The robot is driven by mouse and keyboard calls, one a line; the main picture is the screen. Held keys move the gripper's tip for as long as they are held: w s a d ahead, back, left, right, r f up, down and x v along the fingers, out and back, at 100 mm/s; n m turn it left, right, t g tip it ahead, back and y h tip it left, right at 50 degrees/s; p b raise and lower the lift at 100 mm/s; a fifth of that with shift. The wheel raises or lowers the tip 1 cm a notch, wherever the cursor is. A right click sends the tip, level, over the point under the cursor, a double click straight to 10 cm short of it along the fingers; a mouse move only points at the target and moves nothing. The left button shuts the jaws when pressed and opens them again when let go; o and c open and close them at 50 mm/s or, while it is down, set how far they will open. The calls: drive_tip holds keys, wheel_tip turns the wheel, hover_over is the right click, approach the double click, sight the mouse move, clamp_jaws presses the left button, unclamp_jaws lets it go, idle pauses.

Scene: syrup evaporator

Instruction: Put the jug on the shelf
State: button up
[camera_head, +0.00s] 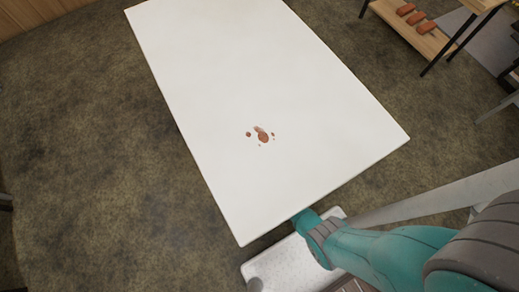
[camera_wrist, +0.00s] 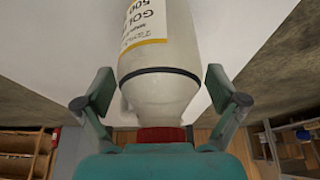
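The jug (camera_wrist: 160,88) is a pale, cloudy container with a white and yellow label, a dark band and a red cap (camera_wrist: 161,134). In the wrist view it lies between the two fingers of my gripper (camera_wrist: 160,92), with its cap towards the palm. The fingers appear closed against both sides of its shoulder. Its far end runs out of the top of the picture. The jug and my gripper do not show in the head view. A low shelf unit (camera_head: 428,40) stands at the upper right of the head view; I cannot tell whether it is the task's shelf.
A white table (camera_head: 215,65) fills the middle of the head view, bare except for brown spots (camera_head: 263,136). Orange-brown blocks (camera_head: 406,9) lie on the low shelf unit. The wrist view also shows shelving (camera_wrist: 22,145) at lower left. Open floor (camera_head: 90,130) lies left of the table.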

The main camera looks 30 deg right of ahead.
drive_tip(key=shift+r, duration=0.1)
idle(0.3)
drive_tip(key=v, duration=1.2)
idle(0.3)
idle(0.3)
